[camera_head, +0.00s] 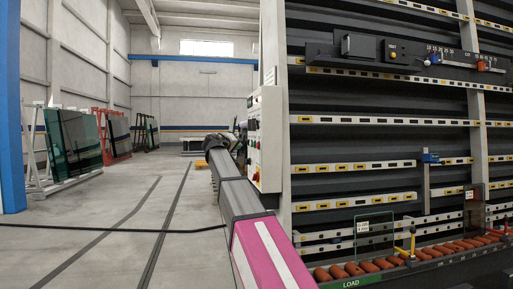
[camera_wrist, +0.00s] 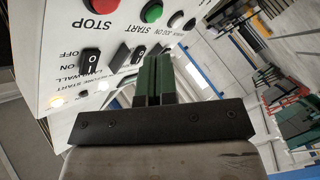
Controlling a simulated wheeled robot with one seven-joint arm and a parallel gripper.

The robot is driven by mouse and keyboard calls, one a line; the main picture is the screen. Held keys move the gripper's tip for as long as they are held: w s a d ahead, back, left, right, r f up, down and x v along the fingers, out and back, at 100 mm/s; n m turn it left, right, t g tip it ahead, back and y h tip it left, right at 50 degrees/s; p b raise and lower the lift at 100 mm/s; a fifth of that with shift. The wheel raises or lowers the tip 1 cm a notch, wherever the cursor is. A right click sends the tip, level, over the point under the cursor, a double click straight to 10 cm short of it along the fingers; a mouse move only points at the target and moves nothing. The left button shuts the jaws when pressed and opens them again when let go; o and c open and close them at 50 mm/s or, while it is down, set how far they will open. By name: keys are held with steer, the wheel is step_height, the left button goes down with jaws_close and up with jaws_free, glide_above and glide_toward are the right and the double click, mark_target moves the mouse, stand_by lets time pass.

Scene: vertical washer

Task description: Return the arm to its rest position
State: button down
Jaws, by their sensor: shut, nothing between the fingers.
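My gripper (camera_wrist: 155,60) shows in the wrist view with its two dark green fingers together and nothing between them. A white control panel (camera_wrist: 55,45) fills the upper left of that view, close to the fingers. It carries a red STOP button (camera_wrist: 103,6), a green START button (camera_wrist: 151,11) and a black rocker switch (camera_wrist: 90,62). The fingers overlap the panel's edge in the picture; I cannot tell how far apart they are. In the head view the control panel (camera_head: 266,125) stands on the washer's near edge. I cannot make out my gripper there.
The tall washer (camera_head: 390,140) with its rails and orange rollers (camera_head: 390,262) fills the right of the head view. Racks of glass (camera_head: 75,140) stand at the left. The floor (camera_head: 110,215) between is open, with a black cable across.

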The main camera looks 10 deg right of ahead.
steer(key=shift+f, duration=0.1)
steer(key=s+d+f+g+y, duration=0.15)
steer(key=s+f, duration=0.25)
steer(key=f, duration=1)
steer(key=s+d+f+g+y, duration=0.1)
steer(key=s+f+g+y, duration=0.2)
steer(key=f, duration=1.1)
steer(key=s+d+f+g+y, duration=0.15)
steer(key=s+f, duration=0.35)
steer(key=f, duration=0.9)
steer(key=s+a+f+m+g+y, duration=0.1)
steer(key=s+f+g+y, duration=0.5)
steer(key=s+f, duration=1.9)
steer(key=shift+a, duration=0.4)
steer(key=shift+f, duration=0.1)
